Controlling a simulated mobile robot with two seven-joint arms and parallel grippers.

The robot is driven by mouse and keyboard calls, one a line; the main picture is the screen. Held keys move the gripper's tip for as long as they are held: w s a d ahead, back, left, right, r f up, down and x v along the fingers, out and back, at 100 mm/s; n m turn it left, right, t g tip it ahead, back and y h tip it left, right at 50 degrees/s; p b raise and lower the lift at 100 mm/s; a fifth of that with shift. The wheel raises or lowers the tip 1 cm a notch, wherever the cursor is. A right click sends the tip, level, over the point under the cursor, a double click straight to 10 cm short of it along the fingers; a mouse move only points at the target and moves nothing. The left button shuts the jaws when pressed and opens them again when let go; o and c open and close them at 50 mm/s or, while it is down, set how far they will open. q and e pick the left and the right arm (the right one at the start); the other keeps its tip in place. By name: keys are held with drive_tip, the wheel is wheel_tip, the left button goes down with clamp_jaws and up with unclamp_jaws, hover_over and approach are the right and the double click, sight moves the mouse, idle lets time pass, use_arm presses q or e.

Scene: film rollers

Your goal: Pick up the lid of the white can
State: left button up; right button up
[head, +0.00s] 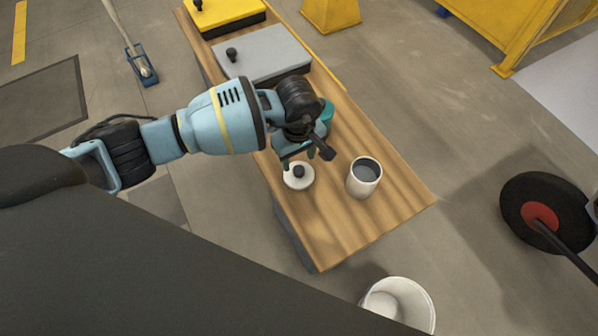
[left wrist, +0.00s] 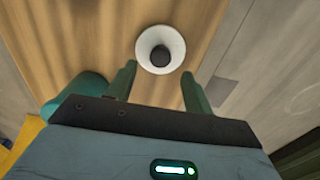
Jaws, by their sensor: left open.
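The white lid (head: 298,177) with a dark round knob lies on the wooden table, to the left of the white can (head: 364,178). The can stands upright with its top uncovered and grey inside. My left gripper (head: 303,158) is above the table by the lid's far edge, open and empty. In the left wrist view the lid (left wrist: 160,50) shows just beyond the two green fingertips (left wrist: 157,78), roughly centred between them and apart from them. My right gripper is in neither view.
The wooden table (head: 345,225) has free room at its near end. A grey box (head: 262,55) with a black knob and a yellow box (head: 225,14) stand at its far end. A white bin (head: 402,300) is on the floor close by, and a black wheel (head: 545,215) is at right.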

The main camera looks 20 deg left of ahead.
sight(299, 170)
use_arm(q)
wheel_tip(299, 170, down, 4)
drive_tip(key=shift+s+d+b, duration=0.1)
drive_tip(key=shift+b, duration=0.45)
drive_tip(key=shift+f, duration=0.4)
drive_tip(key=shift+r, duration=0.1)
drive_tip(key=c, duration=1.1)
drive_tip(key=shift+o, duration=0.2)
drive_tip(key=shift+r, duration=0.1)
